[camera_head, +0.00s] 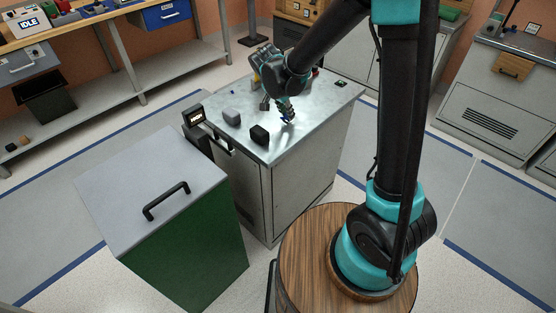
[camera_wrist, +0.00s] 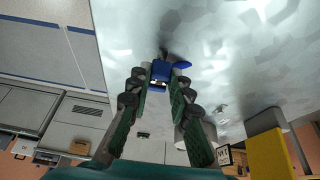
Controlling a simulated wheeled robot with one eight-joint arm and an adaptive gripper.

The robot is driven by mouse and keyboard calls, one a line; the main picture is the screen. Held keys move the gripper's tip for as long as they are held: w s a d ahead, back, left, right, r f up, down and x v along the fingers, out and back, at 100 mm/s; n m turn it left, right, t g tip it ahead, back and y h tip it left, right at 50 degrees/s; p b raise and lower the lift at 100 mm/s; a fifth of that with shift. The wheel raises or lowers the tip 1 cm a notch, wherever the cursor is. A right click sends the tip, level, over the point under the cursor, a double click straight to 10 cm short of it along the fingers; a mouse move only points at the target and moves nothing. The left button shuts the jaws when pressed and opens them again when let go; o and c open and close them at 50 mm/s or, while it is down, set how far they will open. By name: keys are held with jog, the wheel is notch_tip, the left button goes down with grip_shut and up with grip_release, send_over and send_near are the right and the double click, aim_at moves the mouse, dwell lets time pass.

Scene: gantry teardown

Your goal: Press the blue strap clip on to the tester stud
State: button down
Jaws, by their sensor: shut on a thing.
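My gripper (camera_head: 288,115) is low over the metal top of the cabinet in the head view, pointing down. In the wrist view my gripper (camera_wrist: 160,82) is shut on the blue strap clip (camera_wrist: 159,70), which sits between its two fingertips. A blue part juts out to the right of the tips. The clip is close to the metal top; I cannot tell whether it touches it. The clip is tiny in the head view. I cannot make out the tester stud. A unit marked IDLE (camera_head: 31,23) stands on the bench at the far left.
The metal cabinet top (camera_head: 300,140) carries a grey block (camera_head: 231,117) and a black block (camera_head: 259,134). A small lit display (camera_head: 195,116) stands at its left edge. A green bin with a grey lid (camera_head: 150,185) is in front. In the wrist view a yellow thing (camera_wrist: 268,156) stands at right.

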jog(key=shift+r, duration=2.35)
